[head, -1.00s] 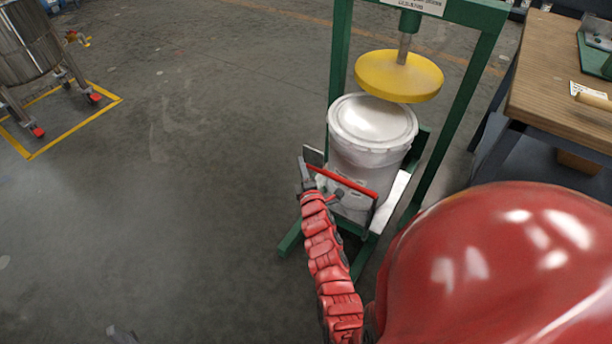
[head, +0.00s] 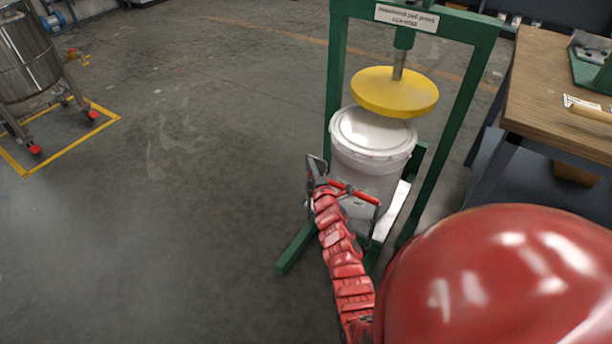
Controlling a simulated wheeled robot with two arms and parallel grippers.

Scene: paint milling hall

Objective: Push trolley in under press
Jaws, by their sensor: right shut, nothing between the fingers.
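The trolley shows as a red handle bar (head: 355,192) and a white deck (head: 399,200). A white lidded bucket (head: 372,160) stands upright on it, between the green legs of the press (head: 333,75). The yellow press plate (head: 395,92) hangs above and overlaps the bucket's far side in the picture; the bucket's near part is not under it. My right gripper (head: 316,171) is shut and empty at the left end of the handle bar; I cannot tell whether it touches. The trolley's wheels are hidden. My left gripper is not in view.
A wooden workbench (head: 560,80) stands close on the right of the press. A steel tank (head: 27,58) on red-wheeled legs stands at the far left by a yellow floor marking (head: 75,137). The floor on the left is clear.

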